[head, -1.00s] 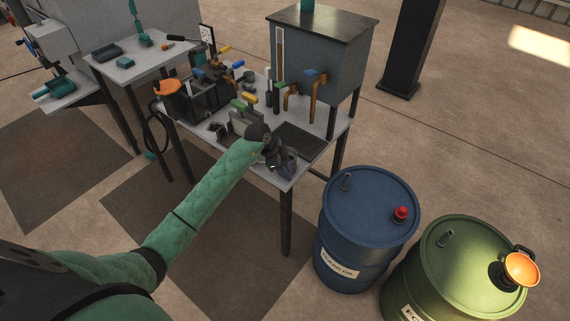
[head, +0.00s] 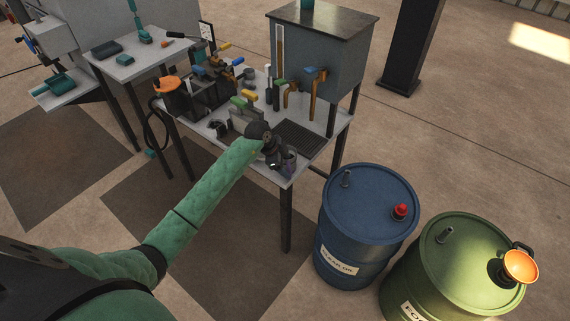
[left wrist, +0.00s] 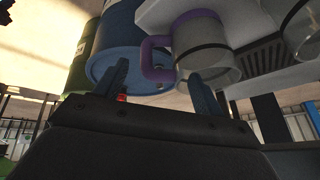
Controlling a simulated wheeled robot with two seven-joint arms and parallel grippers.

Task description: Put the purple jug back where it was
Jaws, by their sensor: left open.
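The purple jug (head: 290,161) stands on the front right corner of the grey workbench (head: 312,150). In the left wrist view the jug (left wrist: 206,52) is a clear grey cup with a purple rim and a purple handle (left wrist: 154,62). My left gripper (head: 278,162) is close beside it on the handle side. In the left wrist view my left gripper (left wrist: 160,85) is open, and the handle shows between its two fingers. I cannot tell whether a finger touches the jug. My right gripper is not in view.
A drip grate (head: 300,138) lies behind the jug, below the taps (head: 314,85) of the grey tank (head: 340,75). Another clear vessel (left wrist: 305,30) shows in the left wrist view. A blue barrel (head: 365,215) and a green barrel (head: 455,265) stand right of the bench.

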